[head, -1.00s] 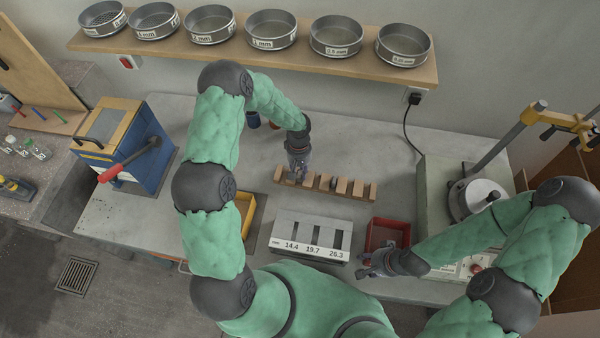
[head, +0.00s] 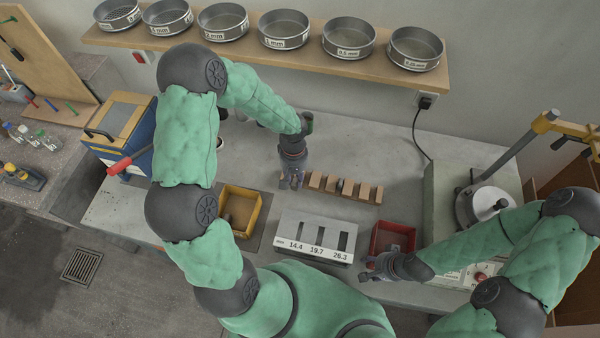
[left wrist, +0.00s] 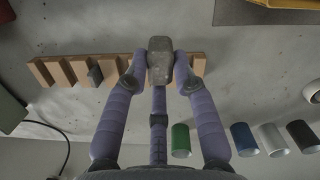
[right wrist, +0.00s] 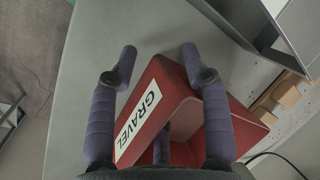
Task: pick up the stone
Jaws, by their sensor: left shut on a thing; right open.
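A grey-brown stone (left wrist: 160,60) is between the fingertips of my left gripper (left wrist: 160,68). In the head view my left gripper (head: 291,182) is over the left end of the wooden slotted rack (head: 362,193); the stone is hard to make out there. The rack also shows behind the stone in the left wrist view (left wrist: 58,71). A smaller dark stone (left wrist: 95,75) sits in one of the rack's slots. My right gripper (head: 372,272) is open and empty beside the red bin (head: 392,225). The bin, labelled GRAVEL (right wrist: 150,100), lies beyond the open right fingers (right wrist: 158,58).
A grey slotted gauge (head: 315,225) marked 14.4, 19.7 and 26.3 stands in front of the rack. A yellow bin (head: 240,210) is to its left. Several small cylinders (left wrist: 180,140) stand behind. Sieves (head: 285,28) line the shelf. A machine (head: 450,190) stands at right.

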